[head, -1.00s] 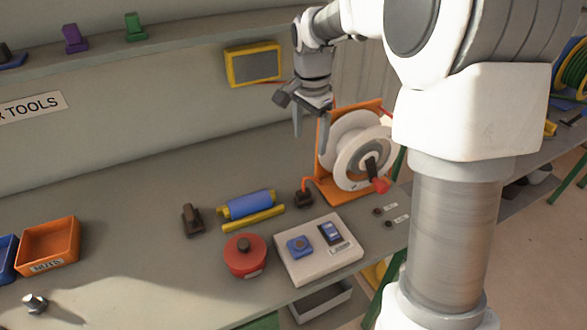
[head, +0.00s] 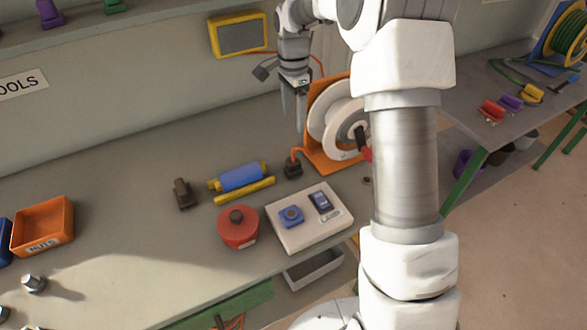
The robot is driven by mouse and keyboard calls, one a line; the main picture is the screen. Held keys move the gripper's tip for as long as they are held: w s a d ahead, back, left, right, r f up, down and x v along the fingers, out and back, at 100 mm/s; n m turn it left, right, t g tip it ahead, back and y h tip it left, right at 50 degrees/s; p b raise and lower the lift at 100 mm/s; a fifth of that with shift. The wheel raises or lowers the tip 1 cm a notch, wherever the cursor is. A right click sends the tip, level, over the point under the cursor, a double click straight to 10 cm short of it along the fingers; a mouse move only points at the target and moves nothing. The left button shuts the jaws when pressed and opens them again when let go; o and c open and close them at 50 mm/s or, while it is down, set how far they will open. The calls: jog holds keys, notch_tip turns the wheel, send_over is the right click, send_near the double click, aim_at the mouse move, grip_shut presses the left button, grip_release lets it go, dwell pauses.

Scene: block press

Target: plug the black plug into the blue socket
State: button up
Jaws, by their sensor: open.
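The black plug (head: 293,168) stands on the bench in front of the cable reel, with an orange cord running up from it towards the reel. The blue socket (head: 291,216) is on the left part of a pale panel (head: 310,234), in front of the plug. My gripper (head: 293,123) points down with its two fingers apart and nothing between them. In the picture it is above the plug and apart from it.
The white reel on its orange stand (head: 318,93) is close to the right of my gripper. A blue roller (head: 241,177), a dark block (head: 184,194) and a red round button (head: 238,228) stand left of the panel. An orange bin (head: 43,226) is far left.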

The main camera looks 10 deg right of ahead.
aim_at(293, 162)
notch_tip(293, 162, down, 12)
dwell(0.4)
jog(key=shift+s+a+f+p, duration=0.1)
jog(key=shift+s+f+p, duration=0.15)
jog(key=shift+f, duration=1.05)
jog(key=shift+s+f+p, duration=0.1)
jog(key=shift+f+p, duration=0.15)
jog(key=shift+f, duration=1)
